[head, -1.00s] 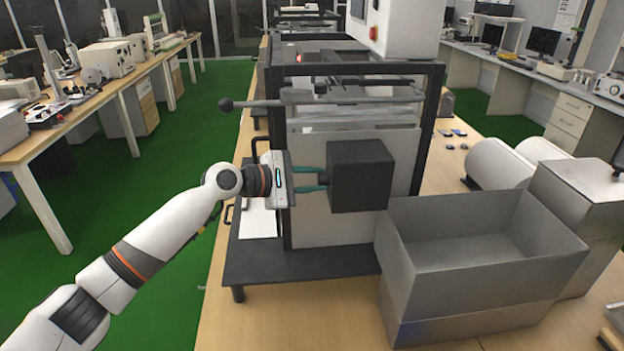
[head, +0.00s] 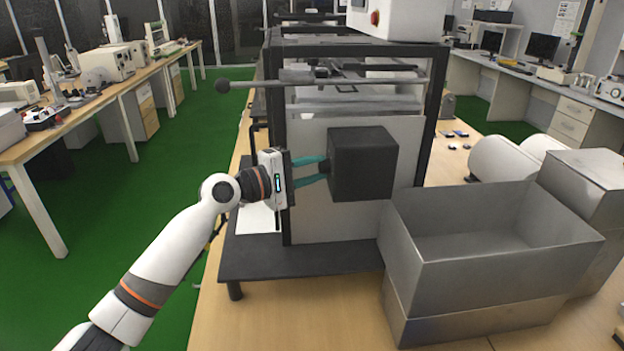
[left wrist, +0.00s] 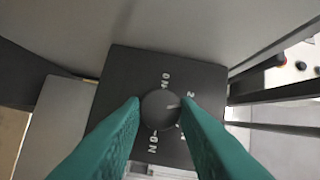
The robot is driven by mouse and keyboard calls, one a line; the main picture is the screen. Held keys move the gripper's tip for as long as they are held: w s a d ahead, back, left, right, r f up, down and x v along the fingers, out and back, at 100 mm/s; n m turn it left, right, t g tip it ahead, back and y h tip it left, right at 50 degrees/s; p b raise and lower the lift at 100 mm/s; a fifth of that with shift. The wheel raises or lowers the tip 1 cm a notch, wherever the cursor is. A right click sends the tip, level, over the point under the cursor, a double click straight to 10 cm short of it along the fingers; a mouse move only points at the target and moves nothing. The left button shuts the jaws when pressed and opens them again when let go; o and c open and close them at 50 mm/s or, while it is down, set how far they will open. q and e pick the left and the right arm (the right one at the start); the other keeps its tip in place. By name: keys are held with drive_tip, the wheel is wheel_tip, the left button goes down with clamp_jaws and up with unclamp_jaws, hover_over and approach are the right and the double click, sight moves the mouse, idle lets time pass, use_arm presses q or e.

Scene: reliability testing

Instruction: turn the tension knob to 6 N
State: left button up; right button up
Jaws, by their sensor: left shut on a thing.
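The tension knob (left wrist: 160,109) is a round dark dial with a light pointer line, on the face of a black box, in the left wrist view. White marks are printed around it; a 0 N mark and a 6 N mark can be made out, others are partly hidden by the fingers. The pointer points right, near the right finger. The black box (head: 363,164) is mounted on the front of the machine in the head view. My left gripper (head: 323,168) reaches its left side with green fingers, shut on the knob, one finger on each side. My right gripper is out of view.
The machine's dark frame (head: 433,130) surrounds the box, with a horizontal lever ending in a ball (head: 222,86) above. A grey metal bin (head: 490,285) stands close at the right front. White cylinders (head: 505,160) lie behind it. Open floor is at the left.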

use_arm(q)
drive_tip(key=shift+f+m+b, duration=0.15)
drive_tip(key=shift+m+b, duration=0.15)
drive_tip(key=shift+b, duration=0.1)
drive_tip(key=o, duration=1)
drive_tip(key=shift+c, duration=0.2)
drive_tip(key=b+v, duration=0.2)
drive_tip(key=v, duration=1)
drive_tip(key=shift+f, duration=0.15)
